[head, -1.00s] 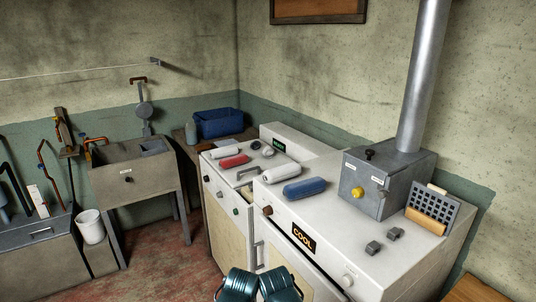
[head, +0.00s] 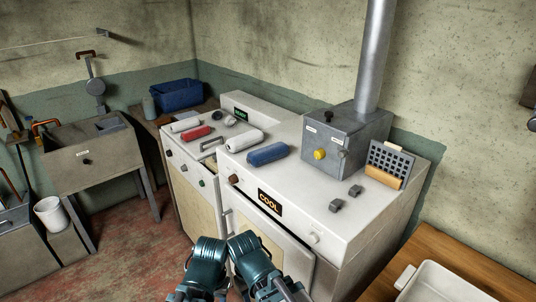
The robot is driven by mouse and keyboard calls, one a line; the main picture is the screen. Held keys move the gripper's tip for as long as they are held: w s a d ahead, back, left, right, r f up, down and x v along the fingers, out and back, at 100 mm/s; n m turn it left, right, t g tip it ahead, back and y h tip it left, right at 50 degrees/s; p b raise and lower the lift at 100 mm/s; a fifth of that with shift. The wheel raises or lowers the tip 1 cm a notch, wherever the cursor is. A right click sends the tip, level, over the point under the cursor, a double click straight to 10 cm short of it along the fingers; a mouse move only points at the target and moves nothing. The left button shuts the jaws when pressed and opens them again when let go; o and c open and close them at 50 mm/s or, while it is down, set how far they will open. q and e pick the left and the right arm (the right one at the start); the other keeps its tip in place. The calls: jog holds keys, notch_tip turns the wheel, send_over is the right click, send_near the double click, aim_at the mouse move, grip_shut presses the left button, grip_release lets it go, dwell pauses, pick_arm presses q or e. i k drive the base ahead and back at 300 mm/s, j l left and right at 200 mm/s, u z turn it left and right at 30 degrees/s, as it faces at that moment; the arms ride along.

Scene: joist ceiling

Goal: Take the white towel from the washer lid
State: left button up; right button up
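A white rolled towel (head: 186,125) lies on the left white machine's top (head: 184,145), beside a red roll (head: 197,133). A second, larger white roll (head: 237,141) lies near the seam between the two machines, next to a blue roll (head: 267,154). I cannot tell for certain which white roll is the one named. A loop handle (head: 211,143) stands on the left machine's top. Two teal parts of my arms show at the bottom centre, in front of the machines and apart from the rolls. No gripper fingertips are visible.
The right machine (head: 232,166) has a COOL display and carries a grey metal box (head: 335,142) with a flue pipe, a rack (head: 389,162) and small grey blocks. A wooden table (head: 420,255) with a white tray (head: 445,285) is at lower right. A blue bin (head: 177,94) stands behind.

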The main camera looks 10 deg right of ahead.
aim_at(193, 122)
jog(key=i+j, duration=0.85)
jog(key=i+j+z, duration=0.1)
jog(key=i+j, duration=1.55)
jog(key=j, duration=0.3)
